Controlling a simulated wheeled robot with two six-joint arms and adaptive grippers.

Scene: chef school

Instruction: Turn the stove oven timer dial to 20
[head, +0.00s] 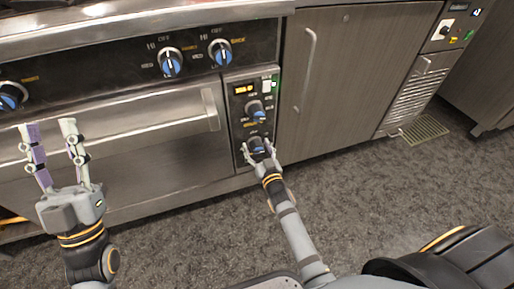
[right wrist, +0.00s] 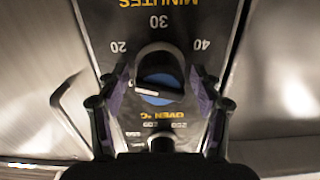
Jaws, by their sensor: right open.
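The timer dial (head: 257,146) is the lower knob on the narrow control panel, dark with a blue face. In the right wrist view the dial (right wrist: 160,78) shows upside down, with 20, 30, 40 and MINUTES printed around it. A pale bar crosses its blue face; the value it points to is unclear. My right gripper (head: 257,152) is open with its fingers on either side of the dial; contact is unclear. Its fingers (right wrist: 160,88) also flank the dial in the wrist view. My left gripper (head: 49,127) is open and empty before the oven front.
An upper knob (head: 254,110) and a lit orange display (head: 244,89) sit above the timer dial. Stove knobs (head: 171,62) line the upper panel. The oven handle (head: 211,109) is left of the control panel, and a cabinet with a vertical handle (head: 307,70) is right.

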